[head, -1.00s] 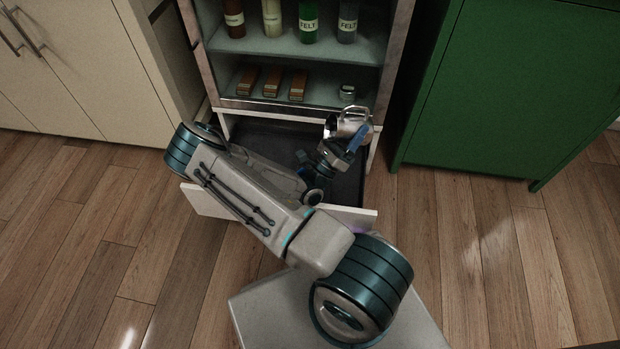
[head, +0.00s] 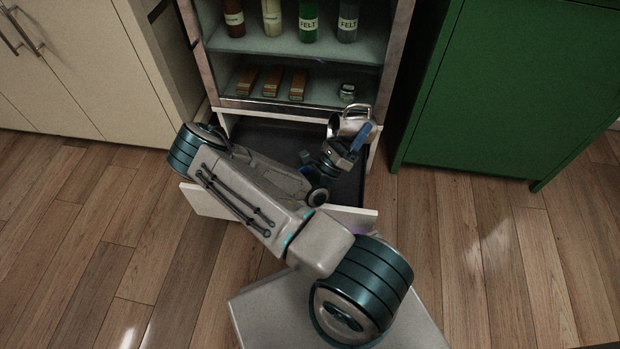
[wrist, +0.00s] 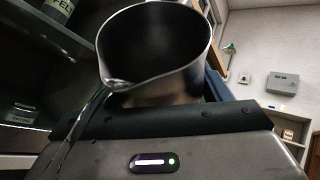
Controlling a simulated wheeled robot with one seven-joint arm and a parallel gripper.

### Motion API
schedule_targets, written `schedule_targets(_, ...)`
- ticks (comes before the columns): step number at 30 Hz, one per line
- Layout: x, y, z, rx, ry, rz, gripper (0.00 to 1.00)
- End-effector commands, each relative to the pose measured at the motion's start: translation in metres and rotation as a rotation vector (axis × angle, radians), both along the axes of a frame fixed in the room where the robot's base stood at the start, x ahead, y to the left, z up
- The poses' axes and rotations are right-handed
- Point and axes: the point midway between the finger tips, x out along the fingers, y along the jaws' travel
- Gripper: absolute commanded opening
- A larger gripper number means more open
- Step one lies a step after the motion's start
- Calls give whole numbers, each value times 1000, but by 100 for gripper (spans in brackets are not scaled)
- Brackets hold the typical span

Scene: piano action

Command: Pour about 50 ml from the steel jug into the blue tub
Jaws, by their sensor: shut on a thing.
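The steel jug (head: 349,124) is held above the right part of the open drawer, in front of the glass cabinet. My gripper (head: 359,140), with a blue finger showing, is shut on it. In the wrist view the jug (wrist: 157,97) shows its rim, dark inside and spout, with the spout toward the lower left. Thin shiny streaks run down-left from the spout; I cannot tell for sure whether they are liquid. The liquid level inside is not visible.
The open drawer (head: 270,132) has a white front panel (head: 205,203). Above it, the cabinet shelves (head: 270,92) hold bottles, brown blocks and a small jar (head: 347,91). A green cabinet (head: 490,95) stands to the right and cream cupboards (head: 70,70) to the left. The wooden floor is clear.

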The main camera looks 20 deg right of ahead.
Motion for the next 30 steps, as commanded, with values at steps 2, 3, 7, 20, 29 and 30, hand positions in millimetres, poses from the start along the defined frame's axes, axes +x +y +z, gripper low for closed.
schedule_targets(2,0,0,1,-9,1,0,38)
schedule_targets(3,0,1,2,-12,2,1,38)
schedule_targets(7,1,1,4,-21,4,0,38)
schedule_targets(20,1,3,8,-45,8,1,38)
schedule_targets(29,2,3,10,-58,11,0,38)
schedule_targets(30,2,3,10,-60,11,0,38)
